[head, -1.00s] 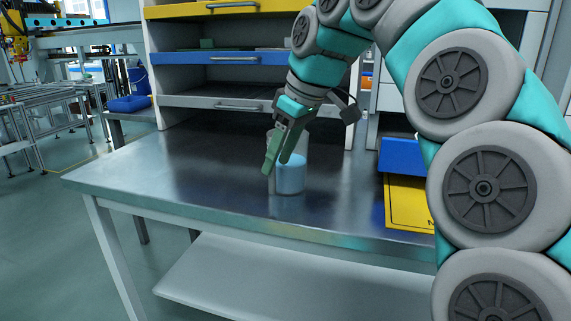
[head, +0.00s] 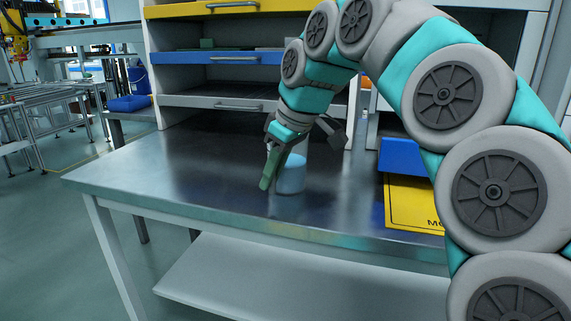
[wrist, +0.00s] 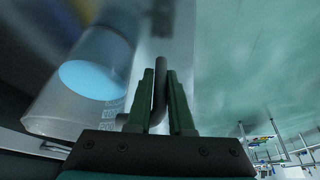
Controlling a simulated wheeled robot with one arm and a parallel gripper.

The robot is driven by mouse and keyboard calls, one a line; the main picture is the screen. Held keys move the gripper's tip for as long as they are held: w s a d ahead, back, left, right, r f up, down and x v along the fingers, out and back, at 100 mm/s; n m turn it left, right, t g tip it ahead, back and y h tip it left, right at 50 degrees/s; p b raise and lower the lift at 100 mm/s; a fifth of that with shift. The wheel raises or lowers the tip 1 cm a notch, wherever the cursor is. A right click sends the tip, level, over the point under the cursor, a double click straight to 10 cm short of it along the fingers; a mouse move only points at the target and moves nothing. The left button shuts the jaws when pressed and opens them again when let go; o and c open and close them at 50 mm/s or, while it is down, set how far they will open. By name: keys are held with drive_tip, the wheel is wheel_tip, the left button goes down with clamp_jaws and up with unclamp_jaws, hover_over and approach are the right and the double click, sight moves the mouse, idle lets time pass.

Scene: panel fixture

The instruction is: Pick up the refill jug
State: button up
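The refill jug (head: 290,178) is a clear cylinder with light blue liquid, upright on the metal workbench. In the wrist view the jug (wrist: 88,82) is at the left, with its dark curved handle (wrist: 160,84) rising between the fingers. My gripper (head: 267,168) is at the jug's left side in the head view and partly hides it. In the wrist view the two green fingers of my gripper (wrist: 161,96) stand on either side of the handle, very close to it. Whether they press on it is not clear.
The workbench (head: 160,185) is clear to the left of the jug. A blue bin (head: 401,156) and a yellow panel (head: 410,203) lie to the right. A shelf unit with a yellow drawer (head: 200,9), a blue drawer (head: 190,58) and a grey drawer (head: 190,102) stands behind.

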clamp_jaws()
idle(0.9)
